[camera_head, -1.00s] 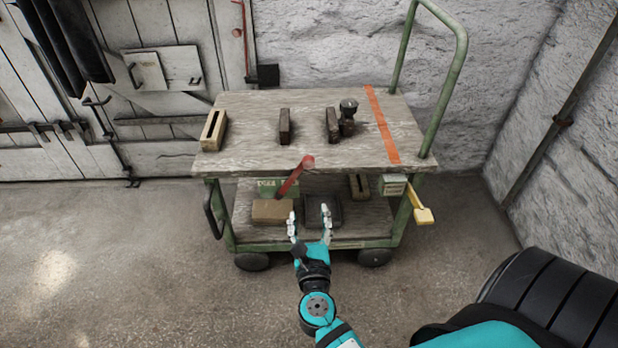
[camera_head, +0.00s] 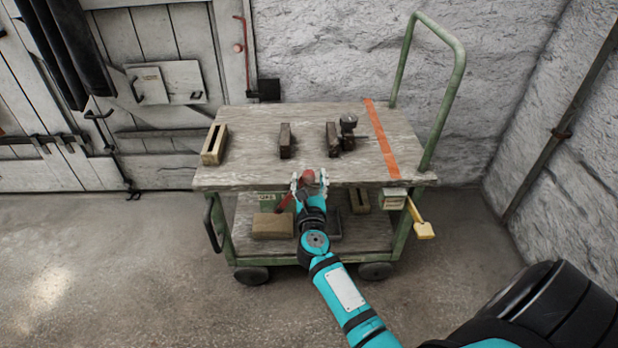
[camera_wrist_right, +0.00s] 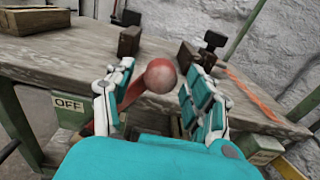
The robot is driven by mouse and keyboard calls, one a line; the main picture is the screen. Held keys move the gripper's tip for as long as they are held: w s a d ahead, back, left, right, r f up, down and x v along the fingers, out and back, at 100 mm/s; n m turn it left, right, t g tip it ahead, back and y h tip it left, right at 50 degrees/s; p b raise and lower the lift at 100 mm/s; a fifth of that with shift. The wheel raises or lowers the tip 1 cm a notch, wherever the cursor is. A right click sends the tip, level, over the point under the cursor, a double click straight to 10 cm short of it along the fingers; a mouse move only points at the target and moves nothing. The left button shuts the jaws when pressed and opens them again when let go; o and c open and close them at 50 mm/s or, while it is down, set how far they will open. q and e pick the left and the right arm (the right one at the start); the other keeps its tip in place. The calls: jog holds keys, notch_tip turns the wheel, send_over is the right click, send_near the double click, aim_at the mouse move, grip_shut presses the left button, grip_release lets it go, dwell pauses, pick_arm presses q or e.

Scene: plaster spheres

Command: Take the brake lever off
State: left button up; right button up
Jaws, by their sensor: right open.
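The brake lever (camera_head: 285,203) is a red bar with a round red knob (camera_head: 308,177) at the front edge of the cart. It leans up to the right from a small green box labelled OFF (camera_wrist_right: 68,103). My right gripper (camera_head: 310,174) is open, with its fingers on either side of the knob. In the right wrist view the knob (camera_wrist_right: 160,76) sits between the fingers, nearer the left one, and the red bar runs down behind that finger. I cannot tell whether a finger touches it. My left gripper is not in view.
The wooden cart top (camera_head: 240,179) carries a slotted block (camera_head: 214,145), dark blocks (camera_head: 286,141) and an orange stripe (camera_head: 381,140). A brown block (camera_head: 272,226) lies on the lower shelf. The floor left is clear.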

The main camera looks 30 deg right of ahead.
jog(key=shift+w+d, duration=0.35)
jog(key=shift+w, duration=0.2)
grip_shut()
